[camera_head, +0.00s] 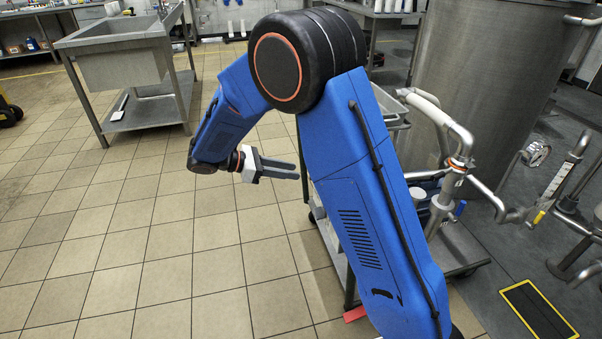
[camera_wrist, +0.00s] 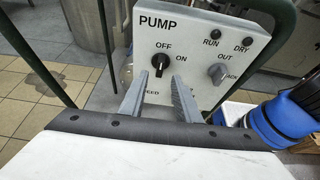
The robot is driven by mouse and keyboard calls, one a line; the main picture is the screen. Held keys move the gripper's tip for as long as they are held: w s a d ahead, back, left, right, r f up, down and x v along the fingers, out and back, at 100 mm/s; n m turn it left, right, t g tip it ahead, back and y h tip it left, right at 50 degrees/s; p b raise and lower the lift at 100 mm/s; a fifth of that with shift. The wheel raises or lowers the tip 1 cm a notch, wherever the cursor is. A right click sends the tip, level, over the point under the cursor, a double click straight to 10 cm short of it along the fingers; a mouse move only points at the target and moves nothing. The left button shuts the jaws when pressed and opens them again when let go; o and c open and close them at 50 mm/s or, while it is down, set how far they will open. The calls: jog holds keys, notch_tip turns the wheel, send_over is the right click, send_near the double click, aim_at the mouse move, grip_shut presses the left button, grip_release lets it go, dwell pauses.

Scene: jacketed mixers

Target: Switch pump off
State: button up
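In the wrist view the white pump panel (camera_wrist: 195,40) faces me, labelled PUMP. Its black rotary switch (camera_wrist: 159,60) sits beside the OFF and ON labels. OFF is above the switch and ON to its right. Which label the switch points to I cannot tell surely. My gripper (camera_wrist: 157,80) is open, with its two grey fingers spread below and to either side of the switch, apparently not touching it. In the head view my gripper (camera_head: 297,168) points right, toward the cart, and my blue arm hides the panel.
The panel also has a second knob (camera_wrist: 219,75) labelled OUT, and RUN and DRY lamps. Dark green frame tubes (camera_wrist: 28,50) flank it. A metal cart (camera_head: 455,262) with pipes stands beside the large steel vessel (camera_head: 490,80). The tiled floor at left is clear.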

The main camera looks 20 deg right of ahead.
jog(key=v, duration=1)
jog(key=shift+a, duration=0.25)
